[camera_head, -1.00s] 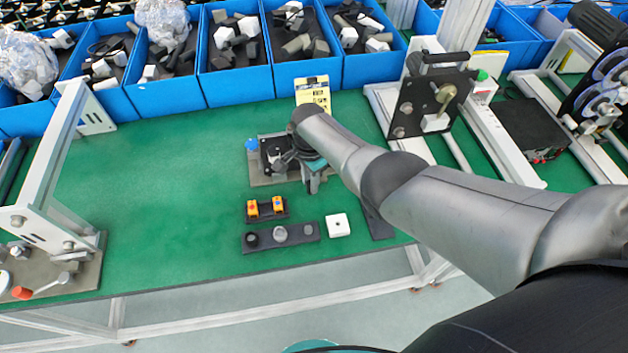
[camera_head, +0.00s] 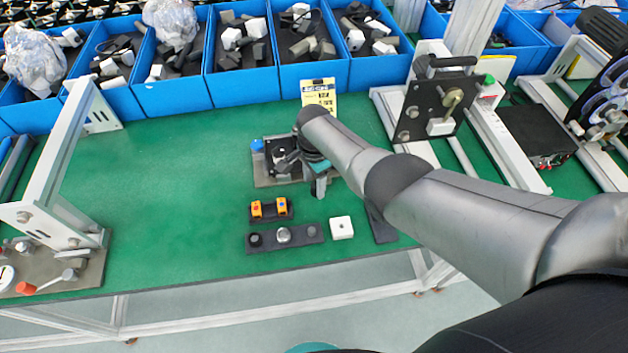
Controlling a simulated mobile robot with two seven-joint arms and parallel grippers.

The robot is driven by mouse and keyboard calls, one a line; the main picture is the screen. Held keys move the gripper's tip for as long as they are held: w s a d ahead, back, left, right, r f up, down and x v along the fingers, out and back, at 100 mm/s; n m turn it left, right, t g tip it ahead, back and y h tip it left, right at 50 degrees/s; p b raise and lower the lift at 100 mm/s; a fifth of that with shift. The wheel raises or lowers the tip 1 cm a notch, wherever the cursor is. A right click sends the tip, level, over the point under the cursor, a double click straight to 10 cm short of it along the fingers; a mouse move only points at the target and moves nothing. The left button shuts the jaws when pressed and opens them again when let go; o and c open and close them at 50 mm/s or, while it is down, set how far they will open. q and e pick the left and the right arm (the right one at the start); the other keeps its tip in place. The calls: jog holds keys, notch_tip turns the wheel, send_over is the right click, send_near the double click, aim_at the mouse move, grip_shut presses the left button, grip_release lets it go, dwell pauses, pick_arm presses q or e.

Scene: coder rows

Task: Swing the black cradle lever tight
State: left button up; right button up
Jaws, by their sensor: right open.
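The black cradle (camera_head: 276,150) sits on a grey base plate (camera_head: 263,182) near the middle of the green table. A blue knob (camera_head: 257,146) shows at its left edge. My right arm reaches in from the right, and my right gripper (camera_head: 304,172) is at the right side of the cradle, pointing down. The gripper is open, its fingers partly hidden by my wrist. The wrist also covers the cradle's right part. I cannot clearly make out the lever or whether a finger touches it. My left gripper is not in view.
In front of the cradle are a black holder with orange pieces (camera_head: 257,209), a dark strip with round knobs (camera_head: 262,245) and a white block (camera_head: 342,228). A yellow card (camera_head: 319,94) stands behind, before blue bins (camera_head: 242,88). The table's left middle is clear.

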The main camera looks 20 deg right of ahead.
notch_tip(320, 180, up, 6)
jog(key=p, duration=0.3)
jog(key=shift+p, duration=0.4)
notch_tip(320, 180, up, 9)
jog(key=p, duration=0.2)
jog(key=shift+r, duration=0.1)
